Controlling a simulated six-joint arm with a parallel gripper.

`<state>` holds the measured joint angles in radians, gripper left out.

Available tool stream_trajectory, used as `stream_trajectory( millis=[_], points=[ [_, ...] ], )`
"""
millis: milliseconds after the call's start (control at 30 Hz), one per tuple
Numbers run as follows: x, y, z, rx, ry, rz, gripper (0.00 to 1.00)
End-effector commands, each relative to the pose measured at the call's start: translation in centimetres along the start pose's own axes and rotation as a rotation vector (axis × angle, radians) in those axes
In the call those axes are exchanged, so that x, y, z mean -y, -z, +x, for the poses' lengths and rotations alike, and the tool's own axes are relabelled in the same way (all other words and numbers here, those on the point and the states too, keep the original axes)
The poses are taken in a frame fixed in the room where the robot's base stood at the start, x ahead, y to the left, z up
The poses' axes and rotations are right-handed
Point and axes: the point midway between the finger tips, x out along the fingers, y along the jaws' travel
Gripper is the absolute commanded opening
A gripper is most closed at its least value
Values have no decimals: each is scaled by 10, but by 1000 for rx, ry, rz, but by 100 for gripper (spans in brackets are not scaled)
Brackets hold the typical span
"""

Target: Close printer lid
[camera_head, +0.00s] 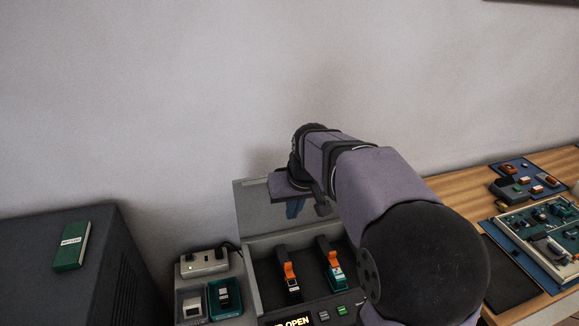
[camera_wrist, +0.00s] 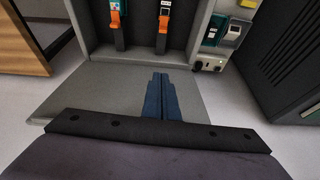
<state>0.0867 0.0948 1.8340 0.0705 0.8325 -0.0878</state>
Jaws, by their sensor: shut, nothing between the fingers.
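The printer (camera_head: 253,262) sits below my arm, and its display (camera_head: 294,321) reads "OPEN". Its grey lid (camera_head: 252,203) stands raised at the back by the wall, leaving the bay uncovered. In the wrist view the lid (camera_wrist: 98,88) is a flat grey panel joining the printer body. Two orange-topped cartridges (camera_head: 289,273) (camera_head: 334,264) sit in the bay. My gripper (camera_head: 292,212) is shut and empty, overlapping the lid in the head view. In the wrist view its blue fingers (camera_wrist: 159,78) lie over the panel, tips toward the bay. I cannot tell whether they touch the lid.
A power strip (camera_head: 203,262) and small trays (camera_head: 224,298) stand left of the printer. A dark cabinet (camera_head: 105,262) with a green box (camera_head: 72,246) is farther left. A wooden table (camera_head: 458,184) with circuit boards (camera_head: 545,230) lies to the right. The wall is close behind the lid.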

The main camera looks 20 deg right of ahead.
Motion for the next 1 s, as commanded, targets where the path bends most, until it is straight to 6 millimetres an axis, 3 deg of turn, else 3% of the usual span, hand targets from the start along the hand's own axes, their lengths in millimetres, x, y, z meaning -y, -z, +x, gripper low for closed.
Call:
stream_trajectory(
  millis=[33,100,200,400,700,1000],
  points=[
    [-5,26,-3,-47,0,4,0],
    [-10,58,-13,-104,0,4,0],
    [-16,94,-28,-173,0,0,0],
    [-24,142,-52,-271,-5,-26,0],
    [-28,166,-69,-323,-12,-52,0],
    [-28,169,-60,-321,-11,-52,0]
  ],
)
